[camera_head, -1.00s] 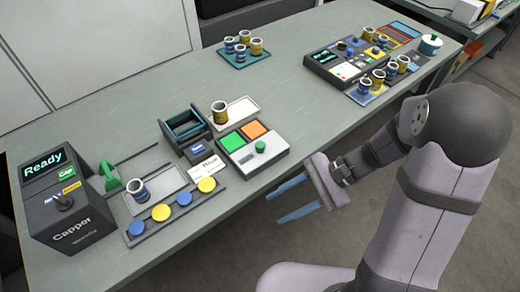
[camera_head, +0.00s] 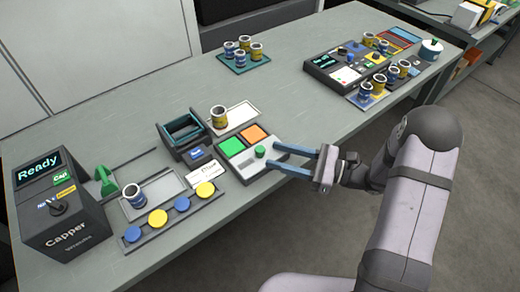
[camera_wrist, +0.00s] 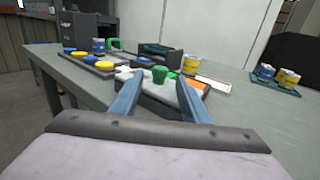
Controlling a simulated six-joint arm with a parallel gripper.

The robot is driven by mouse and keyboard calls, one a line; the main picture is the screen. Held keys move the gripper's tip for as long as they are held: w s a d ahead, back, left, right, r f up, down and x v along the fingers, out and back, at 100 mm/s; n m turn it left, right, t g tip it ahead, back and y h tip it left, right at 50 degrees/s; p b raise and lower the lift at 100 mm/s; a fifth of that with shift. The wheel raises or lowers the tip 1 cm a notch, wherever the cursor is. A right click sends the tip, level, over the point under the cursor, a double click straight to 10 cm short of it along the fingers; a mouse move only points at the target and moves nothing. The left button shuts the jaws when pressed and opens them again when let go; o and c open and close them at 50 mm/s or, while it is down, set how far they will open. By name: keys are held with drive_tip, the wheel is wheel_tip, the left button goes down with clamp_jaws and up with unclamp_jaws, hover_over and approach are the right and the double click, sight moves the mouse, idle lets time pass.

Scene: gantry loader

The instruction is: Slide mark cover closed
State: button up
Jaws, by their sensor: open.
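The mark cover looks like the light grey plate (camera_head: 250,163) with a green knob (camera_head: 260,151) on top. It lies on the front part of a dark-framed unit. Green (camera_head: 232,146) and orange (camera_head: 255,133) squares behind the plate are uncovered. My gripper (camera_head: 272,156) is open and empty, with its blue fingers pointing at the knob from the right. In the wrist view the knob (camera_wrist: 160,74) appears between the fingertips, slightly ahead of them. I cannot tell whether either finger touches the knob or plate.
Left of the unit are a dark open bin (camera_head: 182,134), a tray with a cup (camera_head: 133,195), a rail of blue and yellow caps (camera_head: 158,218) and the capper (camera_head: 60,205). A yellow cup (camera_head: 218,116) stands behind.

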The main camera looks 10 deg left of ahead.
sight(265, 153)
drive_tip(key=shift+w+a+p, duration=0.2)
drive_tip(key=shift+a+p, duration=0.05)
drive_tip(key=shift+a, duration=0.75)
drive_tip(key=shift+w+a+p, duration=0.15)
drive_tip(key=shift+a+p, duration=0.1)
drive_tip(key=shift+a, duration=0.75)
drive_tip(key=shift+w+a+p, duration=0.2)
drive_tip(key=shift+a+p, duration=0.05)
drive_tip(key=shift+a, duration=0.75)
